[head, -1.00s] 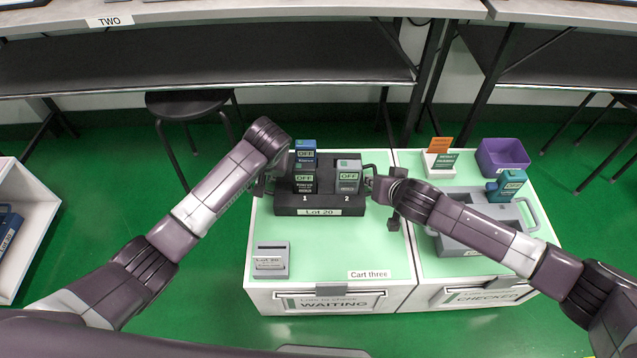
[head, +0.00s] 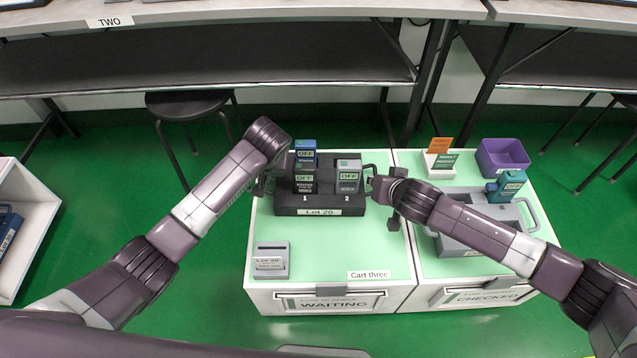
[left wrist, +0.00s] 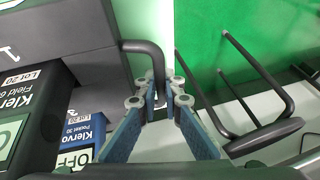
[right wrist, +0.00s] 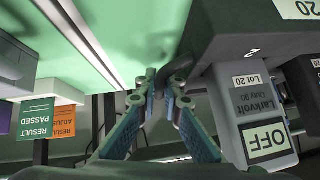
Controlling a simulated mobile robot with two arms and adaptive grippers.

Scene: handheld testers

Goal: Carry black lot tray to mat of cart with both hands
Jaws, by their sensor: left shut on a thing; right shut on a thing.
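The black lot tray (head: 320,203), labelled Lot 20, sits on or just over the green mat (head: 335,255) of the cart's WAITING half; a gap under it cannot be told.
A grey card holder (head: 271,262) stands at the mat's front left. The CHECKED half holds a grey tray (head: 480,235) with a teal tester (head: 508,186), a purple bin (head: 502,157) and a card stand (head: 438,165). A black stool (head: 190,105) and shelves are behind.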

